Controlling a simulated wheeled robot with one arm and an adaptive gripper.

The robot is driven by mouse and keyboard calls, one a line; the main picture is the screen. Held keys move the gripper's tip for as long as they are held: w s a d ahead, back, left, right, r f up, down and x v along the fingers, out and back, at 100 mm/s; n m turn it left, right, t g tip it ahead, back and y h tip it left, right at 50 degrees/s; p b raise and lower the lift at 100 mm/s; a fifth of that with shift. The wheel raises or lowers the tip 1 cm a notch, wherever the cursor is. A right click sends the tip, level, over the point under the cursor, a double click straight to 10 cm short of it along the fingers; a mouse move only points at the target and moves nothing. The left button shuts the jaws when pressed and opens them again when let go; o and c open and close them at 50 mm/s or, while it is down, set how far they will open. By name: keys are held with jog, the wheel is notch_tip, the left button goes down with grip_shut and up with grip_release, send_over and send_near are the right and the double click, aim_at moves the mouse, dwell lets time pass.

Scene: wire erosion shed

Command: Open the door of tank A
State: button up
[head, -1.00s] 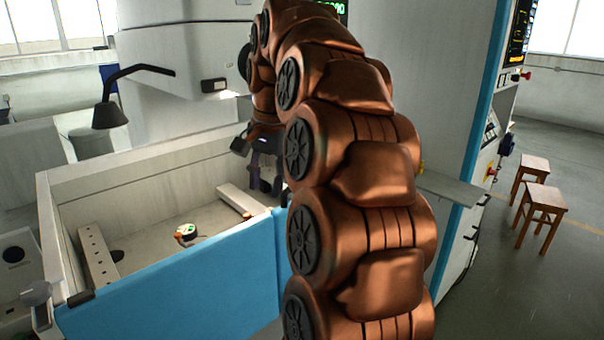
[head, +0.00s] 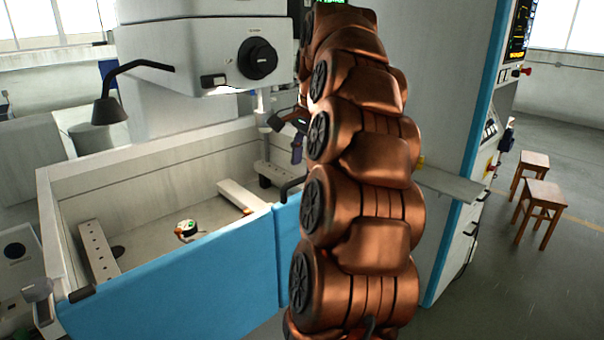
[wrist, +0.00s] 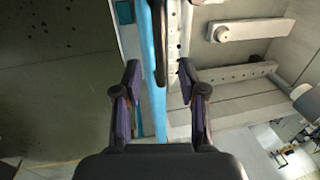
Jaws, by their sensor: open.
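The tank (head: 150,180) is an open-topped, light-walled basin with blue front panels; no letter is readable on it. The wide blue panel (head: 180,285) stands upright, with a narrow gap from a second blue panel (head: 288,240) at its right. I see no contact. In the head view my gripper is largely hidden behind my arm.
Inside the tank are a pale rail (head: 240,195), a perforated bar (head: 98,250) and a small round part (head: 186,228). The machine head (head: 215,50) overhangs the tank. A grey shelf (head: 450,185) juts out at right. Two stools (head: 540,208) stand on open floor.

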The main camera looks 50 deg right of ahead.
aim_at(301, 178)
jog(key=shift+w+f+p, duration=0.2)
jog(key=shift+f+p, duration=0.05)
jog(key=shift+f, duration=0.65)
jog(key=shift+w+f+p, duration=0.2)
jog(key=shift+f, duration=0.7)
grip_shut()
